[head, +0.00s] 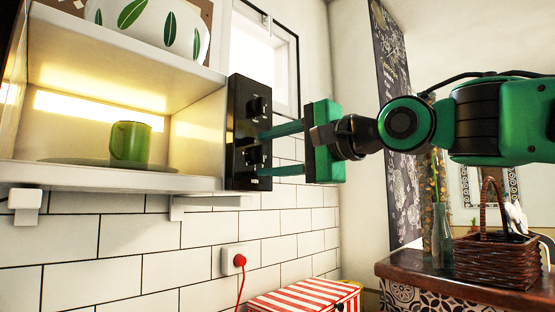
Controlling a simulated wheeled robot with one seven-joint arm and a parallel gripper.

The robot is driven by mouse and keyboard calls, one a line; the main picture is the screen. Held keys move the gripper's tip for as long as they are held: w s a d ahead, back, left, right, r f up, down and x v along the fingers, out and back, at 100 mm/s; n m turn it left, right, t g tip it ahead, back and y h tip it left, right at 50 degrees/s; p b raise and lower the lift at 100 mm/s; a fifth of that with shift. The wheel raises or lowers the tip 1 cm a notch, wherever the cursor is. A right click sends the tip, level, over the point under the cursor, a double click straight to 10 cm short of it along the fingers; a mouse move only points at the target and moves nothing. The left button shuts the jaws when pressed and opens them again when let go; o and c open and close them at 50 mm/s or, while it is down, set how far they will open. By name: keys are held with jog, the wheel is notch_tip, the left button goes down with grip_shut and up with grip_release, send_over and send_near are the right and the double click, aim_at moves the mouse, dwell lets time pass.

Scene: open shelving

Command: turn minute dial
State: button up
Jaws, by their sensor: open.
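The black control panel (238,135) stands upright at the right side of the lit microwave-like compartment (75,75). It carries an upper black dial (259,105) and a lower black dial (253,156). No readable label shows which is the minute dial. My gripper (264,153) comes in from the right with its two green fingers open, one above the other. The upper fingertip is between the two dials and the lower fingertip is just below the lower dial. The fingers straddle the lower dial's height; whether they touch it, I cannot tell.
A green mug (130,141) stands on a round plate (105,164) inside the compartment. A patterned white bowl (150,25) is above. A wicker basket (495,262) and glass bottle (442,237) stand right, below my arm.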

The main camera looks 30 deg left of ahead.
jog(key=v, duration=1)
jog(key=shift+d, duration=0.4)
